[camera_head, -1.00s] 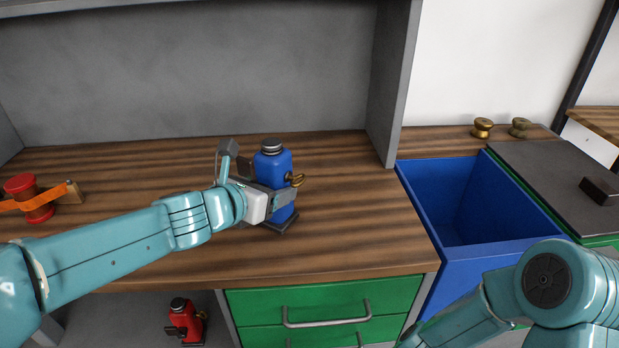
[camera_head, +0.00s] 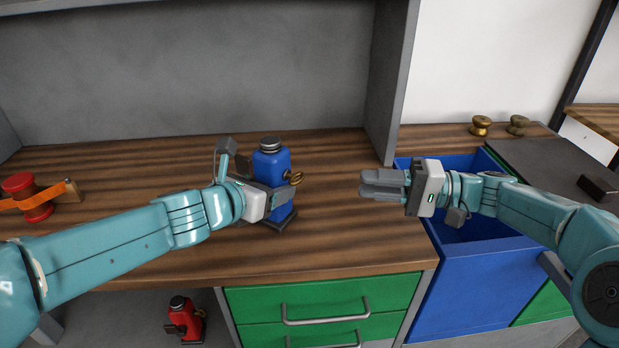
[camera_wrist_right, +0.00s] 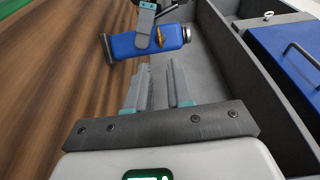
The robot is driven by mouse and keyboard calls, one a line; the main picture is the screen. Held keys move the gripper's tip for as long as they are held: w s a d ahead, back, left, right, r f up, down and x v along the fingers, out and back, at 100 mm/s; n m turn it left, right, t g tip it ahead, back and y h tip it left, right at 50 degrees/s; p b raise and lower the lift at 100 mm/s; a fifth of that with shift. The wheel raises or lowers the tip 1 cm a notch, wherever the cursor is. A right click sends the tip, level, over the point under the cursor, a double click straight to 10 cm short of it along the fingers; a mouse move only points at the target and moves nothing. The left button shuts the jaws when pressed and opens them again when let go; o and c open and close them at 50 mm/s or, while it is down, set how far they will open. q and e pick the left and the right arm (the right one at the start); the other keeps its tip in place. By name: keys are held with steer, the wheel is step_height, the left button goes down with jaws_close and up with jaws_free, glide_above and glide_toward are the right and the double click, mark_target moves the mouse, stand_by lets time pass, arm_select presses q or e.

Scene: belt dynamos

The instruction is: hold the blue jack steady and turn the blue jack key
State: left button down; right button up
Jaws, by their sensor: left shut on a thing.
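The blue jack (camera_head: 270,165) stands upright on the wooden worktop, with a dark cap on top and a dark base. Its brass key (camera_head: 293,178) sticks out on its right side. My left gripper (camera_head: 276,200) is shut on the body of the blue jack from the front left. My right gripper (camera_head: 372,185) is to the right of the jack, pointing at it, with clear space between. In the right wrist view, its two fingers (camera_wrist_right: 161,88) stand apart with nothing between them. The blue jack (camera_wrist_right: 150,42) and its brass key (camera_wrist_right: 143,66) lie beyond the fingertips there.
A red spool with an orange belt (camera_head: 38,197) is at the left of the worktop (camera_head: 120,250). A red jack (camera_head: 183,320) stands on the shelf below. A blue bin (camera_head: 480,270) is under my right arm. Brass knobs (camera_head: 481,125) stand at the back right.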

mark_target(304, 179)
steer(key=x, duration=1.1)
steer(key=shift+w+a, duration=0.1)
steer(key=shift+a, duration=0.25)
jaws_close()
